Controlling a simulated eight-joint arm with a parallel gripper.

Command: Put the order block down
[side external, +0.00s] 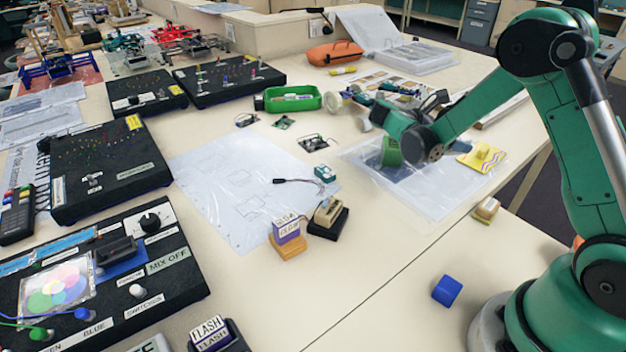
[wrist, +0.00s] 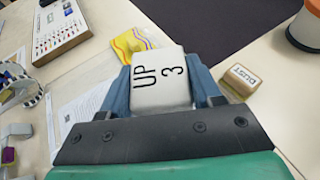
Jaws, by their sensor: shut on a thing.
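A white block marked "UP 3" (wrist: 162,82) sits between the two blue-grey fingers of my gripper (wrist: 160,70) in the wrist view. The fingers are shut on its two sides, and its lettered face is turned to the camera. In the side view my gripper (side external: 390,153) hangs above a clear plastic sheet (side external: 440,200) on the table. The block cannot be made out there. Whether its underside touches anything is hidden in both views.
A yellow patterned piece (side external: 481,157) lies on the sheet near my gripper. A wooden block marked "DUST" (wrist: 240,80) stands nearby; a blue block (side external: 446,291) lies nearer my base. Stamps (side external: 288,238) and black panels (side external: 110,168) fill the left. The table around the blue block is clear.

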